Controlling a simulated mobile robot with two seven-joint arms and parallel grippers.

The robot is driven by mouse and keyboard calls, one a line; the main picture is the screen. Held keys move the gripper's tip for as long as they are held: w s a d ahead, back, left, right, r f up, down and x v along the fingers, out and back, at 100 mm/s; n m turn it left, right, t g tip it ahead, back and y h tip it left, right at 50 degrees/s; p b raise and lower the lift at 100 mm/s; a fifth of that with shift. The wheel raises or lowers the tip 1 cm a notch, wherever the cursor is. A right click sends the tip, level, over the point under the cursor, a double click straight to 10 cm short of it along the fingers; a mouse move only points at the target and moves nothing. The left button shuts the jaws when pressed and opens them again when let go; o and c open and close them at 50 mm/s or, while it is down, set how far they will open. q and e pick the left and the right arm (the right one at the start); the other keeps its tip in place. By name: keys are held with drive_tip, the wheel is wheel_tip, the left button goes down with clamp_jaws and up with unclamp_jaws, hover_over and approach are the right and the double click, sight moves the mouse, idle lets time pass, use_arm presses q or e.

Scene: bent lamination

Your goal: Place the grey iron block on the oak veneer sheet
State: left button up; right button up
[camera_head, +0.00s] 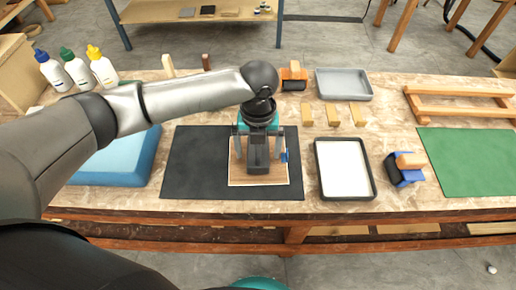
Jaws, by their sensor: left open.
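The oak veneer sheet (275,180) is a pale-edged brown panel lying on a black mat (195,165) in the middle of the bench. A dark grey block (257,166), which looks like the iron block, appears upright over the middle of the sheet. It seems to stand on the sheet, but my gripper hides part of it and its contact. My left gripper (258,154) points down over the sheet, open, with one finger on each side of the block. My right gripper is not in view.
A small blue item (284,156) is at the sheet's right edge. A black-rimmed white tray (345,172) is to the right, beside a blue tool with a wooden block (405,168). A light blue slab (120,165), glue bottles (77,70), a grey tray (344,84) and a green mat (465,160) surround the area.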

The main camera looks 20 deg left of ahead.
use_arm(q)
wheel_tip(320, 180, up, 12)
drive_tip(key=p, duration=0.2)
drive_tip(key=shift+p, duration=0.35)
